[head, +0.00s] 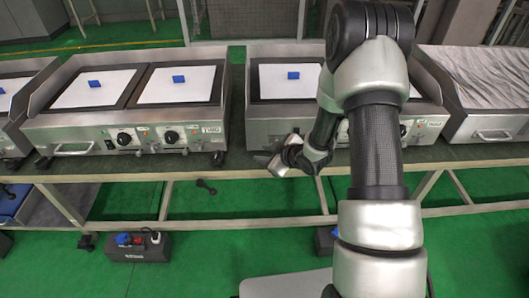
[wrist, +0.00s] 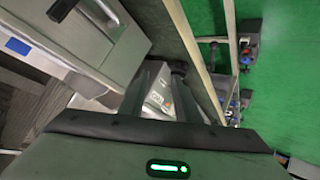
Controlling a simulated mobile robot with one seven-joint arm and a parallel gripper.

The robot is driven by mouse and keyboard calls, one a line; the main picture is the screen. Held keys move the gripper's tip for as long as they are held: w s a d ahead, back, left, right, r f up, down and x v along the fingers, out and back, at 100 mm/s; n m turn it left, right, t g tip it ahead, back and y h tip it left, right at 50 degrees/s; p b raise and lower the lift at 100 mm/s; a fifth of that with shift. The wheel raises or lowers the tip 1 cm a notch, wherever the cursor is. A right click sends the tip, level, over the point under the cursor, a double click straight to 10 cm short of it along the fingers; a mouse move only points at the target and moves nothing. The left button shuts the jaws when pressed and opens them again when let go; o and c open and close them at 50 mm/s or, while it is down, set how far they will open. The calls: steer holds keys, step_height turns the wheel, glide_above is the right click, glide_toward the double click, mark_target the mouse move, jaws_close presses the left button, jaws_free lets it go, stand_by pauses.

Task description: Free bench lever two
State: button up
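My gripper (head: 268,161) is just in front of the bench's front edge, left of the right-hand heating unit's front panel. In the wrist view its two dark fingers (wrist: 165,92) stand apart, with a silver labelled panel showing between them. I see nothing held. A small black lever-like part (head: 207,187) hangs below the bench's front edge, left of my gripper and apart from it. In the wrist view a dark part (wrist: 178,69) is close past the fingertips, and another dark part (wrist: 210,40) crosses the bench rail. I cannot tell which of these is lever two.
The bench (head: 150,170) carries steel heating units with white sheets and blue blocks (head: 179,79). Black feet (head: 218,158) are near its edge. A black box with plugs (head: 138,246) is on the green floor below. Open floor (head: 220,245) lies in front of the bench.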

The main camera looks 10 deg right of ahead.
steer(key=c, duration=0.6)
steer(key=shift+a+f, duration=0.2)
steer(key=shift+a, duration=0.05)
jaws_close()
steer(key=w+a+f+n+t+y+b, duration=0.25)
steer(key=a+f+n+b, duration=0.3)
steer(key=a+f, duration=0.8)
steer(key=n+t+b, duration=0.1)
steer(key=n+t, duration=0.1)
steer(key=n, duration=0.2)
glide_toward(209, 189)
steer(key=w+a+r, duration=0.2)
steer(key=a, duration=0.1)
steer(key=s+a+f+n+t+b, duration=0.2)
steer(key=s+f+n, duration=0.1)
steer(key=s+f, duration=0.25)
steer(key=f+b+x, duration=0.1)
steer(key=b+x, duration=0.3)
steer(key=x, duration=0.6)
steer(key=shift+w+d+r, duration=0.1)
steer(key=shift+d+r, duration=0.05)
steer(key=shift+d, duration=0.85)
steer(key=shift+w+d+r, duration=0.15)
steer(key=shift+d, duration=0.9)
